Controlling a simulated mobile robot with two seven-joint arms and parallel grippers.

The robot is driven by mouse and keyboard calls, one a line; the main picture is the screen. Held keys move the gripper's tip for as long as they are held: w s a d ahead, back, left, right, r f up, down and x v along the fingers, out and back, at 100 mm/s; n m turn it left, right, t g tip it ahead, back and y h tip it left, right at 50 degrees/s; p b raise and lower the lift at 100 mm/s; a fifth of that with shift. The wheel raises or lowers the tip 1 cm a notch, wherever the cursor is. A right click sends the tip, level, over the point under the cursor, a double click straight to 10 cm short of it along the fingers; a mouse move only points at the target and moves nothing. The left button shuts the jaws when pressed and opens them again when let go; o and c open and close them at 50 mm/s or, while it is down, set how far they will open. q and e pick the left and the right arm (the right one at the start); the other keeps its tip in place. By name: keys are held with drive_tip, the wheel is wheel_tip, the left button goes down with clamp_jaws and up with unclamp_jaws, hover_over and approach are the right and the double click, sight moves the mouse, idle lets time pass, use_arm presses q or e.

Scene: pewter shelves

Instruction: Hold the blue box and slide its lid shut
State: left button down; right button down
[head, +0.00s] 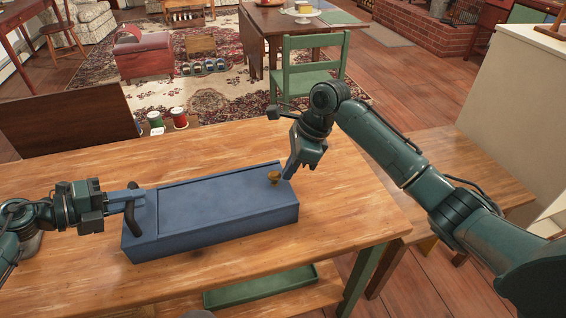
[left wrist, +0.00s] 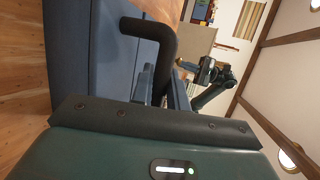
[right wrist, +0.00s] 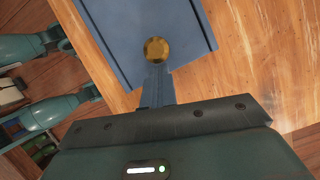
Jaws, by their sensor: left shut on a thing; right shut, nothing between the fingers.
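The blue box (head: 228,227) lies lengthwise on the wooden table. Its blue lid (head: 215,200) lies flat in the top and has a brass knob (head: 274,177) near the right end. A dark handle (head: 134,213) stands at the box's left end. My left gripper (head: 132,200) is shut on the handle, which also shows in the left wrist view (left wrist: 150,35). My right gripper (head: 289,170) is shut and empty, with its fingertips right beside the knob. The right wrist view shows the knob (right wrist: 156,49) just past the fingertips; I cannot tell whether they touch.
The wooden table top (head: 335,200) is clear to the right of the box and behind it. A green tray (head: 262,288) sits on a lower shelf at the front.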

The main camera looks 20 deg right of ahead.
use_arm(q)
drive_tip(key=shift+d, duration=0.2)
use_arm(e)
drive_tip(key=shift+s+a, duration=0.1)
drive_tip(key=shift+a, duration=0.3)
drive_tip(key=shift+d, duration=0.1)
use_arm(q)
drive_tip(key=shift+a, duration=0.15)
use_arm(e)
drive_tip(key=s+d+r, duration=0.1)
drive_tip(key=d+r, duration=0.7)
drive_tip(key=r, duration=0.1)
drive_tip(key=shift+s+r, duration=0.15)
drive_tip(key=shift+s, duration=0.15)
use_arm(q)
drive_tip(key=c, duration=1.3)
unclamp_jaws()
drive_tip(key=v, duration=1.2)
drive_tip(key=shift+a, duration=0.1)
